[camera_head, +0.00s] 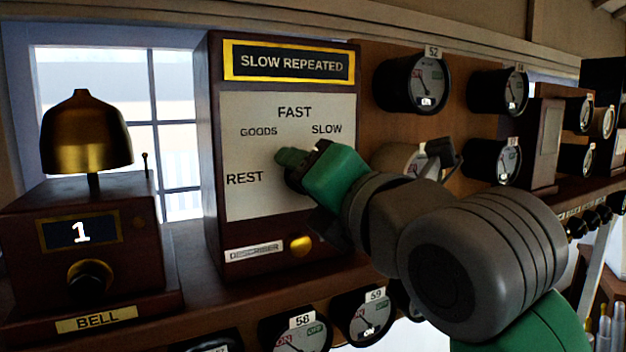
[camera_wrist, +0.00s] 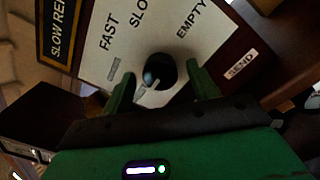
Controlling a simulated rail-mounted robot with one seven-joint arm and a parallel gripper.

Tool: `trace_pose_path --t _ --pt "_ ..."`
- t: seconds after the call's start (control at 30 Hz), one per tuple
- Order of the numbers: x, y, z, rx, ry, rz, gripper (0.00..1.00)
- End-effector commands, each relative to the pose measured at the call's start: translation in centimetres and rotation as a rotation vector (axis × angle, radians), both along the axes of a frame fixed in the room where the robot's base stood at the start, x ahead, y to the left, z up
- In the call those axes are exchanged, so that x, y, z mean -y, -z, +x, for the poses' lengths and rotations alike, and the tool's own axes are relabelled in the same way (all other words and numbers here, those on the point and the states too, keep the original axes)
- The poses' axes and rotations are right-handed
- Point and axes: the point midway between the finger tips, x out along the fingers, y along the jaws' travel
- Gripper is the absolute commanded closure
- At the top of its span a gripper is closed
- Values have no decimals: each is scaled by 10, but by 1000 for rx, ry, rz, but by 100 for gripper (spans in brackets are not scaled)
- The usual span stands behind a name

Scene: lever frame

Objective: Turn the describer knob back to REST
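The describer (camera_head: 214,150) is a dark wooden box with a pale dial plate (camera_head: 250,205) reading FAST, GOODS, SLOW and REST. EMPTY shows in the wrist view. Its black knob (camera_wrist: 160,70) has a white pointer aimed down and slightly left in the wrist view, toward the GOODS and REST side; which label it marks I cannot tell. My gripper (camera_wrist: 160,74) is open, with one green finger on each side of the knob and visible gaps between. In the head view my gripper (camera_head: 292,166) hides the knob and part of the dial.
A brass bell (camera_head: 86,135) on a wooden box stands left of the describer. A brass button (camera_head: 300,245) is low on the describer front. Round dials (camera_head: 412,82) line the board to the right, and more sit below the shelf.

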Motion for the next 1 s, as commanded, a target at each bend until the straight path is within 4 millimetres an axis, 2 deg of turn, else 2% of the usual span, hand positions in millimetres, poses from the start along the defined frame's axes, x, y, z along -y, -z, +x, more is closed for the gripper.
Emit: trace_pose_path --t 0.17,0.4,0.53,0.93,1.0 --pt "5 2 -7 0 1 0 41" --pt "27 3 -49 1 2 -1 41" --pt "35 2 -64 1 1 -1 41" --pt "37 2 -69 0 0 1 41" --pt "25 4 -71 -11 -11 126 41"
